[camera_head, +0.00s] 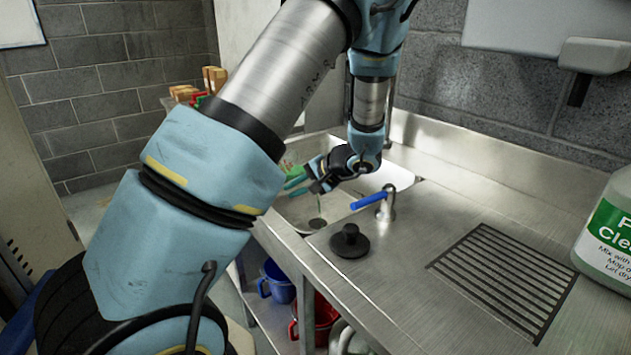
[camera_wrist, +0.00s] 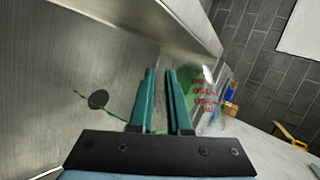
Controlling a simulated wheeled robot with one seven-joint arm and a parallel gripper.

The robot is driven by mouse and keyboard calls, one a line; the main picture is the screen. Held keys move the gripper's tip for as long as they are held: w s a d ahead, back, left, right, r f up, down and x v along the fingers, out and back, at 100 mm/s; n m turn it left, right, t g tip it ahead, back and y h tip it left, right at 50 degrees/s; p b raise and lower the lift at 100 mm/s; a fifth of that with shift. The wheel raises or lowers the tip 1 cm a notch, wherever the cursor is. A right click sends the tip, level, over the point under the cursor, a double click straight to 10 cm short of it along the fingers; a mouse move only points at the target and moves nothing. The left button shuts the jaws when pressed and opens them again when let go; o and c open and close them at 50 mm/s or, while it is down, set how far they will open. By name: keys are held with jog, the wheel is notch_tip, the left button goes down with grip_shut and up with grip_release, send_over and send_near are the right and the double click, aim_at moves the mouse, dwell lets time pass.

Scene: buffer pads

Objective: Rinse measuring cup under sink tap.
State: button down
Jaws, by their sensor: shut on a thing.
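My gripper (camera_head: 298,182) is over the sink basin (camera_head: 283,207), with its teal fingers pointing left. In the wrist view its fingers (camera_wrist: 162,72) are nearly together, with a narrow gap. The clear measuring cup (camera_wrist: 205,92) with red markings shows just beyond and right of them, and the gripper is shut on it. The gripped part is hard to see. In the head view the cup (camera_head: 288,160) is a small greenish shape by the fingertips, partly hidden. The tap (camera_head: 387,206) with a blue lever stands on the basin's right rim. A thin green line runs near the drain (camera_head: 317,223).
A black round stopper (camera_head: 349,242) lies on the steel counter (camera_head: 420,222), left of a slotted drain grate (camera_head: 505,275). A cleaner bottle (camera_head: 608,238) stands at the right edge. Blue (camera_head: 276,282) and red (camera_head: 318,318) buckets are under the counter. A wall rises behind.

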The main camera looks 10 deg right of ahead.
aim_at(297, 167)
jog(key=shift+r+y+p, duration=0.25)
jog(key=shift+y+p, duration=0.2)
jog(key=shift+y, duration=0.05)
dwell(0.4)
jog(key=shift+a+r+m+t+y, duration=0.1)
jog(key=shift+r+m+t+y, duration=0.25)
jog(key=shift+r+y, duration=0.5)
dwell(0.4)
jog(key=shift+r, duration=0.2)
jog(key=shift+r+p, duration=0.3)
jog(key=shift+p, duration=0.05)
jog(key=shift+r, duration=0.2)
jog(key=shift+d+r+t+y, duration=0.25)
jog(key=shift+r, duration=0.1)
jog(key=shift+s+d+r+p, duration=0.1)
jog(key=shift+d+r+p, duration=0.1)
jog(key=shift+r+p, duration=0.4)
jog(key=shift+r+m+y, duration=0.25)
jog(key=shift+y, duration=0.05)
